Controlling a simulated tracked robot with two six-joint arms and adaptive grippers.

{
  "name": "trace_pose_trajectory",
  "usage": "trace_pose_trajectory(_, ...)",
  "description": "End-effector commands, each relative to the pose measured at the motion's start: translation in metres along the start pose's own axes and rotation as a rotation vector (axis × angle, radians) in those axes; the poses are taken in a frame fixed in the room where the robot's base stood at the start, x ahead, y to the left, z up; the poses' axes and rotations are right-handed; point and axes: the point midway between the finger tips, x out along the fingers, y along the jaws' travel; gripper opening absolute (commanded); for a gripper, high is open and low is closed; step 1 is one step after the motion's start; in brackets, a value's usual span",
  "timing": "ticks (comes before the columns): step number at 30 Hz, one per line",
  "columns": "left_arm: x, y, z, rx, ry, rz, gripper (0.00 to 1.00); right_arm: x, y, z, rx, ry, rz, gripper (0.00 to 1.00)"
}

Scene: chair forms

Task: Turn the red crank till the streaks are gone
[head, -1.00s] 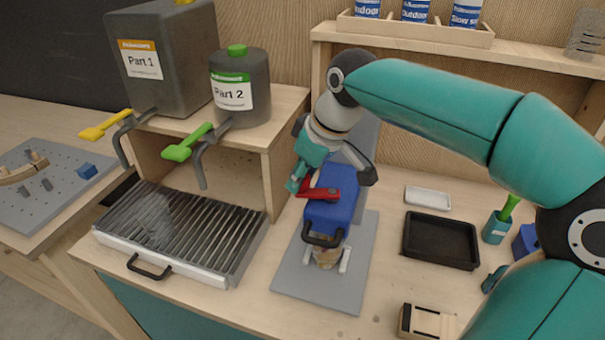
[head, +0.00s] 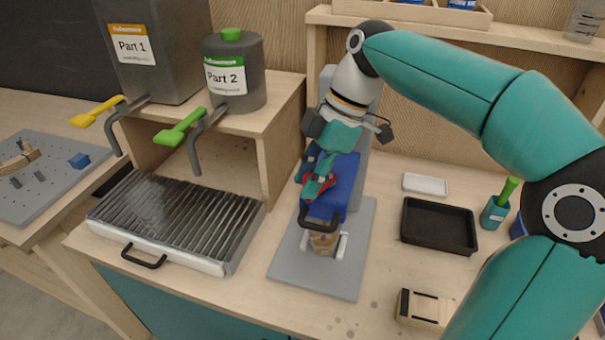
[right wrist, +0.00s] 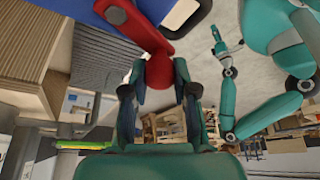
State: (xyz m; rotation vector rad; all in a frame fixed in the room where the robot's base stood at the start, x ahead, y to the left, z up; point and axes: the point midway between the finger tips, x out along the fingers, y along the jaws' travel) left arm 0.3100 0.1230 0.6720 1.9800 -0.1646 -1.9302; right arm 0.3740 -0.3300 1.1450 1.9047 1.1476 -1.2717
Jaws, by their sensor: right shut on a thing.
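The red crank (head: 318,183) is on the front of the blue mixer head (head: 345,185), which stands on a grey base plate (head: 290,265). My right gripper (head: 310,170) is shut on the crank's handle. In the right wrist view the red crank (right wrist: 158,50) runs down between the fingers. A brownish cup (head: 322,243) stands under the mixer head between two white posts, partly hidden by a black handle. Streaks in it are too small to tell. A far teal arm in the right wrist view ends in what looks like my left gripper (right wrist: 224,46), too small to read.
Grey tanks Part 1 (head: 160,75) and Part 2 (head: 250,90) stand on a wooden shelf at left, above a ribbed metal tray (head: 175,220). A black tray (head: 438,225), a white dish (head: 425,184) and a teal cup (head: 495,212) lie to the right.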

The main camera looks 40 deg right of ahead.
Motion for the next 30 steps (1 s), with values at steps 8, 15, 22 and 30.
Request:
trace_pose_trajectory(8,-0.001,0.000,0.000,0.000,0.000,0.000,0.40,-0.004,-0.010,0.009,-0.234,-0.002,-0.098,0.00)
trace_pose_trajectory(15,-0.002,0.001,0.000,0.000,0.000,0.000,0.40,-0.007,-0.016,0.017,-0.391,-0.002,-0.162,0.00)
trace_pose_trajectory(22,-0.003,0.001,0.000,0.000,0.000,0.000,0.40,-0.008,-0.019,0.021,-0.478,-0.004,-0.199,0.00)
trace_pose_trajectory(30,-0.004,0.001,0.000,0.000,0.000,0.000,0.40,-0.009,-0.020,0.023,-0.508,-0.005,-0.211,0.00)
